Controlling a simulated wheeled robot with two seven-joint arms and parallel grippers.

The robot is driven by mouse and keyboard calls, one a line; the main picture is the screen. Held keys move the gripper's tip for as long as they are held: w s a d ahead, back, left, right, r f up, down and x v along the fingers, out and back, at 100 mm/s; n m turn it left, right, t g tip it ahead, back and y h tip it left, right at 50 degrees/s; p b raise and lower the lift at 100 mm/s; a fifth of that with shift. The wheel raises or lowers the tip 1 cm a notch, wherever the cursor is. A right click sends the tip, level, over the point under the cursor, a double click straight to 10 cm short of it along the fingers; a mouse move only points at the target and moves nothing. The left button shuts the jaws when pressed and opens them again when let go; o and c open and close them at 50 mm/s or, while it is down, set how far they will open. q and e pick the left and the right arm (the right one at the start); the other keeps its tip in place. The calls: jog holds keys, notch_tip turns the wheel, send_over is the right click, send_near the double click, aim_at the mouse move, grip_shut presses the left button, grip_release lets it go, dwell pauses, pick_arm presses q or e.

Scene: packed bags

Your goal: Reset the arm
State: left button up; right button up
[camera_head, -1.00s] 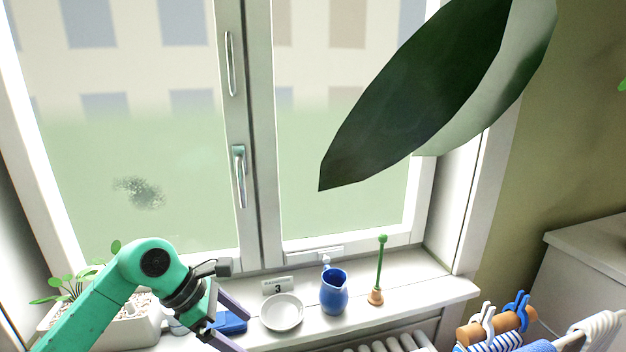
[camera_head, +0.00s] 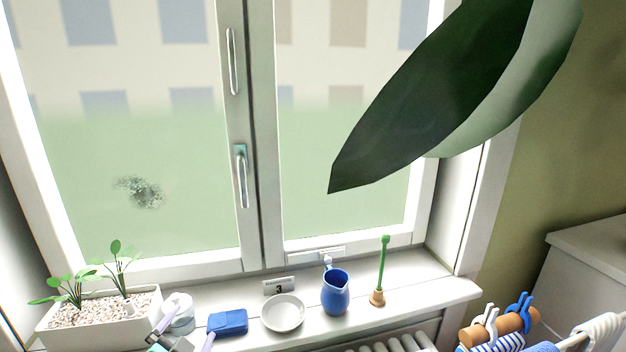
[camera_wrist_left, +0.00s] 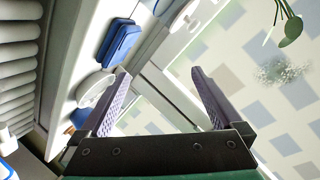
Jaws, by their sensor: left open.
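My left gripper (camera_head: 192,324) is at the bottom left edge of the head view, low in front of the windowsill, with most of the arm out of the picture. In the left wrist view the two purple-grey fingers (camera_wrist_left: 160,76) stand wide apart with nothing between them. They point toward the window, and the sill lies to the left of them in that view. My right gripper is not in view.
A large leaf (camera_head: 430,105) hangs upper right. A drying rack (camera_head: 575,340) stands right.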

pick_arm(q)
jog(key=s+d+f+n+g+h, duration=0.2)
jog(key=s+f+n+g, duration=0.4)
jog(key=s+f+g, duration=0.85)
jog(key=s+f+t, duration=0.1)
jog(key=s+f, duration=0.3)
jog(key=f, duration=0.9)
jog(key=s+f+t, duration=0.2)
jog(key=s+f, duration=0.1)
jog(key=f, duration=0.9)
jog(key=s+a+f, duration=0.1)
jog(key=s+f, duration=0.6)
jog(key=s, duration=0.1)
jog(key=s+a+f+g, duration=0.1)
jog(key=s+a+f, duration=0.1)
jog(key=s+f, duration=0.5)
jog(key=shift+s+a+m, duration=0.3)
jog(key=shift+s+m, duration=0.1)
jog(key=shift+s, duration=0.3)
